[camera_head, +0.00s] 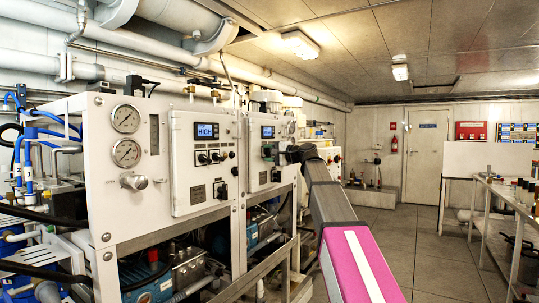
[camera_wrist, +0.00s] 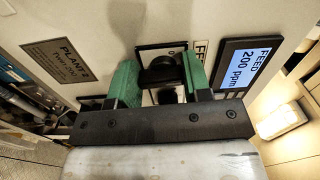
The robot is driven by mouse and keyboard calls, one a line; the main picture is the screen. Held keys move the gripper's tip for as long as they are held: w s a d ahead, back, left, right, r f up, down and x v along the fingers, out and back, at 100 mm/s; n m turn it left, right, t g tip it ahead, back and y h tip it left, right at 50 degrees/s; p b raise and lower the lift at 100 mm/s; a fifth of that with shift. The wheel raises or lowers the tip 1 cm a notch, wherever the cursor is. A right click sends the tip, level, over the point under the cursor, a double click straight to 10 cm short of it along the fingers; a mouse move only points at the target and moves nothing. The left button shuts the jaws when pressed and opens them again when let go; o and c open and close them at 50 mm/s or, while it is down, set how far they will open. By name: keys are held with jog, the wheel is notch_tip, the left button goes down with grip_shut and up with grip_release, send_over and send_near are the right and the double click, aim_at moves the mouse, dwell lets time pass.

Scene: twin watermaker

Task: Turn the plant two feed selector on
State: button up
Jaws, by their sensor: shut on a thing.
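The plant two panel is the farther white cabinet (camera_head: 257,165) in the head view, with a small blue-lit display (camera_head: 267,131). In the wrist view its plate (camera_wrist: 62,62) reads "PLANT 2" and its display (camera_wrist: 250,68) reads "FEED 200 ppm". My gripper (camera_wrist: 160,76) has its green fingers closed on a black selector knob (camera_wrist: 160,70) on a dark-edged plate beside the display. The knob's pointer and plate markings are mostly hidden, so its setting cannot be told.
A nearer white panel (camera_head: 195,185) has a display reading "HIGH" and several black knobs. Gauges (camera_head: 126,119) are at left. A second dark round part (camera_wrist: 167,97) shows below the held knob. Open floor (camera_head: 440,262) lies at right, by a bench (camera_head: 502,193).

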jog(key=shift+m, duration=0.5)
jog(key=o, duration=0.6)
jog(key=shift+o, duration=0.2)
jog(key=shift+s+d, duration=0.1)
jog(key=v, duration=1)
jog(key=shift+s+d, duration=0.2)
jog(key=shift+d, duration=0.1)
